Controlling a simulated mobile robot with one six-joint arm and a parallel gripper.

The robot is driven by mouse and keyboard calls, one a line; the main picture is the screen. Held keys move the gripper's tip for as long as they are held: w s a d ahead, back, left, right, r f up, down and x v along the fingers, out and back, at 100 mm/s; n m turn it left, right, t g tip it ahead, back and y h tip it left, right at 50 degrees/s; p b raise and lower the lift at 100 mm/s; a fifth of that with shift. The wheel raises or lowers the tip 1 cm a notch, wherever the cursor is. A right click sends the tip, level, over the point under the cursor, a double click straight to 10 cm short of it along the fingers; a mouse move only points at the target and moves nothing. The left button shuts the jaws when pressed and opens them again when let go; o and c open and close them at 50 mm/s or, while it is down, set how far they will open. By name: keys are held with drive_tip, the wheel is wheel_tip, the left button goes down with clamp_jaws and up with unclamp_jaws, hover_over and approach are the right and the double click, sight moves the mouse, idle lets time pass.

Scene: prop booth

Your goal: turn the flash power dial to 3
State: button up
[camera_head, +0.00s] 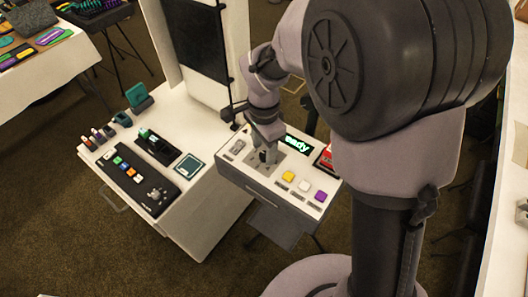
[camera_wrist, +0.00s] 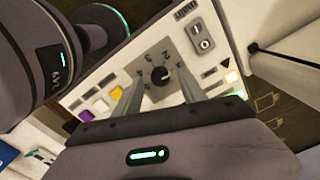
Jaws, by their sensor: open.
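The flash power dial is a round black knob (camera_wrist: 160,76) on a grey plate of a white-topped console (camera_head: 262,186). Small numerals surround it in the wrist view, but I cannot surely read which one it points to. My gripper (camera_wrist: 161,73) is open, with one finger on each side of the knob; I cannot tell whether either touches it. In the head view my gripper (camera_head: 265,157) points down at the grey plate and hides the knob.
The console also bears a lit display reading "ready" (camera_head: 297,143), a yellow button (camera_head: 288,176), a white button (camera_head: 304,186), a purple button (camera_head: 321,196) and a rocker switch (camera_head: 238,147). A white cabinet (camera_head: 215,215) with a black button panel (camera_head: 133,178) stands to the left.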

drive_tip(key=shift+f, duration=0.8)
drive_tip(key=shift+c, duration=0.2)
clamp_jaws()
